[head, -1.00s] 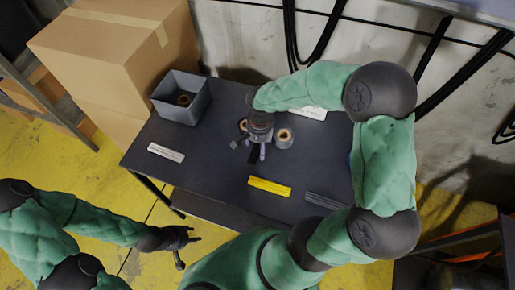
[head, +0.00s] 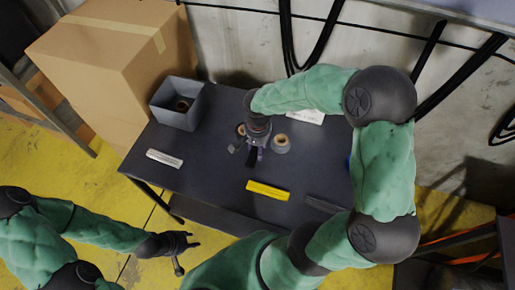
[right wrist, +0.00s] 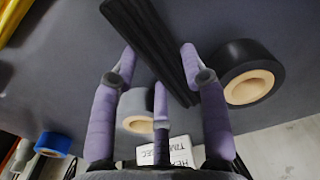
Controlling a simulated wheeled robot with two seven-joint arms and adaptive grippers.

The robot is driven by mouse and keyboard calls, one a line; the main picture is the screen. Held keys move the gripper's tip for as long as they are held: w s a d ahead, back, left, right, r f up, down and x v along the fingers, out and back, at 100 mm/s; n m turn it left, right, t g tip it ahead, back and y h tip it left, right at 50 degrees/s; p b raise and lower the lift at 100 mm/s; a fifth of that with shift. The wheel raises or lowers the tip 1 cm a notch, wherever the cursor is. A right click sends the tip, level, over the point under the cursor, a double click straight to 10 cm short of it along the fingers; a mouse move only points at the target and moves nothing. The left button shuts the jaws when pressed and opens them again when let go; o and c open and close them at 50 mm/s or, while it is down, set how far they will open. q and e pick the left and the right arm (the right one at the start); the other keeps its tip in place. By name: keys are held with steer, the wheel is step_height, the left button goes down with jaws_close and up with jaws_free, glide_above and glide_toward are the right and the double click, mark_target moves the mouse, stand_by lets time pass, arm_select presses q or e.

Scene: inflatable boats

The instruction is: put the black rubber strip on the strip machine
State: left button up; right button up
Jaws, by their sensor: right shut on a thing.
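The black rubber strip (right wrist: 150,45) runs between the fingers of my right gripper (right wrist: 155,85) in the right wrist view. The gripper is shut on it. In the head view my right gripper (head: 255,145) is over the middle of the table, with the dark strip (head: 251,158) showing below its fingers. Whether the strip touches the tabletop is unclear. My left gripper (head: 184,255) is open and empty, off the table's front left. I cannot identify the strip machine in either view.
On the dark table (head: 215,165) lie a yellow strip (head: 267,190), a pale strip (head: 164,158), a dark grey strip (head: 325,204) and a tape roll (head: 281,144). A grey bin (head: 163,115) stands at the back left. A black tape roll (right wrist: 235,58) is close beside my right fingers.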

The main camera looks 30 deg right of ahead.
steer(key=s+a+r+p, duration=0.2)
steer(key=s+r+p, duration=0.1)
steer(key=r, duration=0.4)
steer(key=shift+s+a+r, duration=0.2)
steer(key=shift+s+r, duration=0.05)
steer(key=shift+s, duration=0.05)
steer(key=s+a+r, duration=0.1)
steer(key=s, duration=0.1)
steer(key=s+a+r+p, duration=0.1)
steer(key=s+a+r, duration=0.1)
steer(key=s, duration=0.1)
steer(key=s+a+r+p, duration=0.1)
steer(key=s+a, duration=0.1)
steer(key=s, duration=0.1)
steer(key=shift+a+r, duration=0.15)
steer(key=w+f+n, duration=0.2)
steer(key=w+n, duration=0.1)
steer(key=w, duration=0.3)
steer(key=w+f+n, duration=0.3)
steer(key=w, duration=0.3)
steer(key=w+f+n, duration=0.3)
steer(key=w+n, duration=0.1)
steer(key=w, duration=0.2)
steer(key=shift+w+f, duration=0.1)
steer(key=shift+w, duration=0.1)
